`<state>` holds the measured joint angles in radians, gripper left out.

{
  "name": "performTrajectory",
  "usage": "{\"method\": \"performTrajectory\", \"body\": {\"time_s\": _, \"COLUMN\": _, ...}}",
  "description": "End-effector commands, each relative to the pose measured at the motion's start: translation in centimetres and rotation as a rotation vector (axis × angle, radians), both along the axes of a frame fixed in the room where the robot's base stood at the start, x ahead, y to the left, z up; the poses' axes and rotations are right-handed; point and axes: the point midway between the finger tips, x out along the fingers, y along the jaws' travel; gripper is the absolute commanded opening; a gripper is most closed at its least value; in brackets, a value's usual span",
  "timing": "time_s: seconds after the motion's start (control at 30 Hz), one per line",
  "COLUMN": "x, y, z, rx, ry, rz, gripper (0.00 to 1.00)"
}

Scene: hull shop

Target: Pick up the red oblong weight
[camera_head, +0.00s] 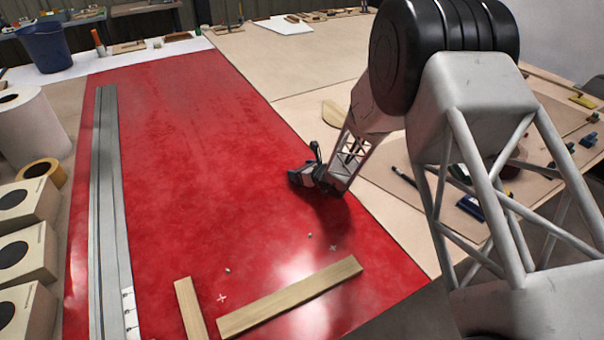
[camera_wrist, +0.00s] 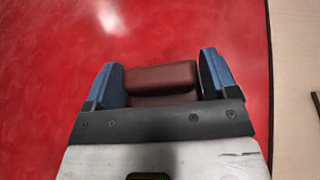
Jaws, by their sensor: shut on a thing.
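The red oblong weight (camera_wrist: 162,78) shows in the wrist view as a dark red-brown block with rounded edges. It lies crosswise between the two blue fingers of my gripper (camera_wrist: 165,80), which is shut on it. In the head view my gripper (camera_head: 308,178) is low over the right part of the red sheet, near its right edge. The weight cannot be made out there, and I cannot tell whether it touches the sheet.
The glossy red sheet (camera_head: 190,150) is mostly clear. A long grey metal rail (camera_head: 108,210) lies along its left side. Two wooden strips lie at the front, one long (camera_head: 290,297) and one short (camera_head: 190,308). Boxes (camera_head: 25,252) line the left edge.

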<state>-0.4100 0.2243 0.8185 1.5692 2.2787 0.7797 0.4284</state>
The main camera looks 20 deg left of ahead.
Motion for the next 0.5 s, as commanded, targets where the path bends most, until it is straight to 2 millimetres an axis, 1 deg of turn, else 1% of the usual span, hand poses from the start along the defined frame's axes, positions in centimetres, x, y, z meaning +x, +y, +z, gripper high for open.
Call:
{"method": "performTrajectory", "body": {"time_s": 0.27, "x": 0.1, "y": 0.0, "z": 0.9, "rx": 0.002, "ry": -0.002, "rz": 0.0, "gripper": 0.27}}
{"method": "performTrajectory", "body": {"time_s": 0.37, "x": 0.1, "y": 0.1, "z": 1.6, "rx": 0.002, "ry": -0.003, "rz": 0.001, "gripper": 0.27}}
{"method": "performTrajectory", "body": {"time_s": 0.5, "x": 0.1, "y": 0.0, "z": 3.1, "rx": 0.002, "ry": -0.004, "rz": 0.001, "gripper": 0.27}}
